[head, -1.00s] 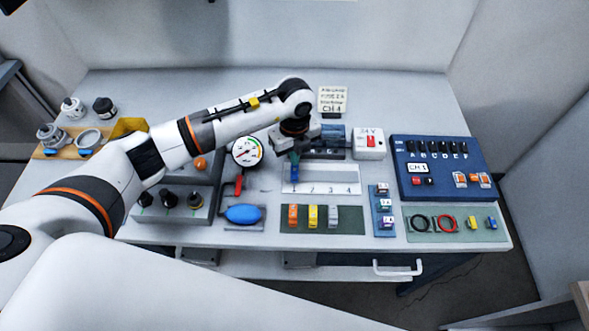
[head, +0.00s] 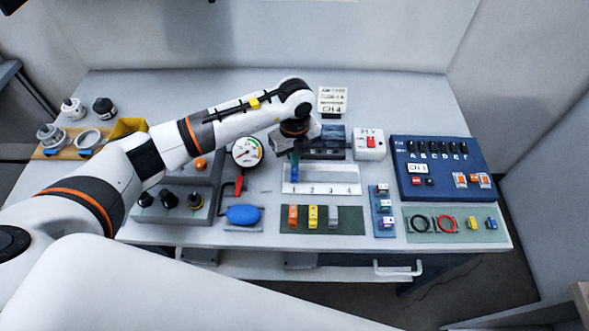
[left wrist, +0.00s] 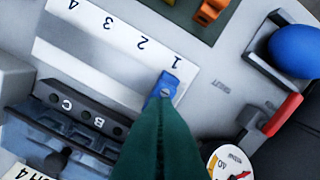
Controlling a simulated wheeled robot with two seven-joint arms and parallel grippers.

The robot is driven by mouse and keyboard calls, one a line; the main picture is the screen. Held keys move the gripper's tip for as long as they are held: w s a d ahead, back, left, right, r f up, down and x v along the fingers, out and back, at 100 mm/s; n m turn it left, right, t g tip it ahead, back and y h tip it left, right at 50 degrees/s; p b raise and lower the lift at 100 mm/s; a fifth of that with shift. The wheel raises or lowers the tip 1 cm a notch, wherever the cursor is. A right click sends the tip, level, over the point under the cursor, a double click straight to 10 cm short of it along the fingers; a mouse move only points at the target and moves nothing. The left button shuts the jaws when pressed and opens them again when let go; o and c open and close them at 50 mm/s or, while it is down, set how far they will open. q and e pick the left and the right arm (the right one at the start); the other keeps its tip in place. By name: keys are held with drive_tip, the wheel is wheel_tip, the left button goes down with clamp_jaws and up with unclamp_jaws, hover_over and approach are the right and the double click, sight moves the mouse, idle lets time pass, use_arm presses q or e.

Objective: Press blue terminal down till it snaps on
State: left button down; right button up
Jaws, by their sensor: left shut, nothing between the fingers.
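The blue terminal (head: 295,174) stands at position 1 on the white numbered strip (head: 330,187). In the left wrist view the terminal (left wrist: 169,82) shows its top with a round screw-like spot, beside the number 1. My left gripper (head: 294,157) is over the terminal, pointing down. In the left wrist view its dark green fingers (left wrist: 161,101) are shut together, with nothing between them, and their tips overlap the terminal's near end. I cannot tell if they touch it. The fingers hide part of the terminal and strip. My right gripper is not in view.
Orange, yellow and grey terminals (head: 313,215) stand on a green mat in front of the strip. A dial gauge (head: 247,151) and a blue bulb (head: 243,214) are to the left. A dark block (head: 329,142) and a 24V box (head: 369,144) stand behind.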

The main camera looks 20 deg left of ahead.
use_arm(q)
drive_tip(key=shift+f, duration=0.1)
idle(0.7)
drive_tip(key=shift+f+b, duration=0.65)
drive_tip(key=shift+f, duration=0.1)
drive_tip(key=shift+r, duration=0.15)
idle(0.6)
wheel_tip(320, 180, up, 7)
drive_tip(key=p, duration=0.5)
idle(0.6)
